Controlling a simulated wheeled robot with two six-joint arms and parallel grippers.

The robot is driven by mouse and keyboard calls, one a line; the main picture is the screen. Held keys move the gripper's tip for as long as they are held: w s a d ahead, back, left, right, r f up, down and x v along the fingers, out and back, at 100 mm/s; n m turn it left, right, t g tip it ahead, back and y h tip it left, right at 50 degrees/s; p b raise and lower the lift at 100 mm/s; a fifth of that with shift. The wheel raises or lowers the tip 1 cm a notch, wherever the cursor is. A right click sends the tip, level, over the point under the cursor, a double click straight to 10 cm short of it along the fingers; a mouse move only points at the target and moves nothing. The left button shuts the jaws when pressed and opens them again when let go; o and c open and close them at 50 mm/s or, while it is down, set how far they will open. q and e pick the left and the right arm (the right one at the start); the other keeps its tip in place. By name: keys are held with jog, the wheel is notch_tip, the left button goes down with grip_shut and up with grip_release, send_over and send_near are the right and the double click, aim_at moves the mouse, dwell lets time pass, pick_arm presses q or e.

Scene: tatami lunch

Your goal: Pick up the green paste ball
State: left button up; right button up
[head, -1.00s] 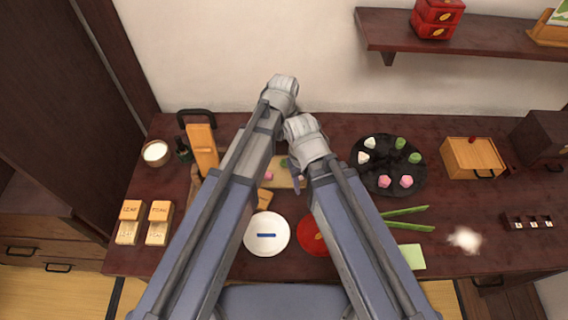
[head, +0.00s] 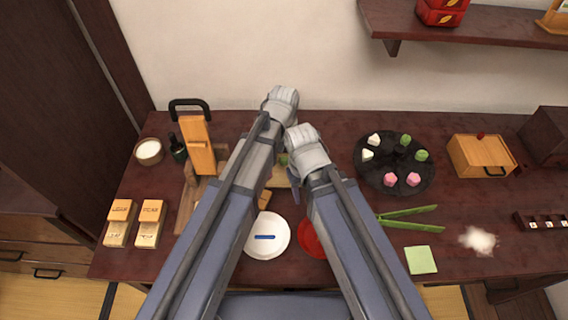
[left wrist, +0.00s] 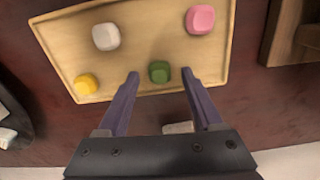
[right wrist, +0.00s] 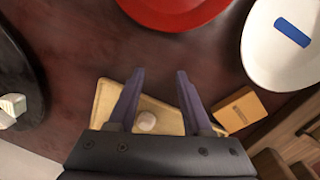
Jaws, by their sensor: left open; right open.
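The green paste ball (left wrist: 159,72) sits on a pale wooden tray (left wrist: 150,35) in the left wrist view. In the head view a bit of the green ball (head: 283,160) shows between my arms. My left gripper (left wrist: 160,75) is open, with its two fingertips on either side of the green ball, not closed on it. White (left wrist: 106,37), pink (left wrist: 201,19) and yellow (left wrist: 86,84) balls sit on the same tray. My right gripper (right wrist: 154,80) is open over the tray's other end, with a whitish ball (right wrist: 146,121) showing between its fingers.
A black round plate (head: 394,184) with several sweets stands to the right. A white plate (head: 266,247) and a red plate (head: 313,240) lie nearer me. Green tongs (head: 408,217) lie right of my right arm. A wooden block (right wrist: 240,110) is beside the tray.

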aim_at(284, 158)
pick_arm(q)
jog(key=shift+c, duration=0.2)
grip_shut()
jog(key=shift+r, duration=0.15)
pick_arm(e)
jog(key=shift+r, duration=0.15)
pick_arm(q)
notch_tip(284, 158, up, 10)
jog(key=p, duration=1)
pick_arm(e)
notch_tip(284, 158, up, 10)
pick_arm(q)
jog(key=shift+s, duration=0.1)
pick_arm(e)
jog(key=shift+s, duration=0.1)
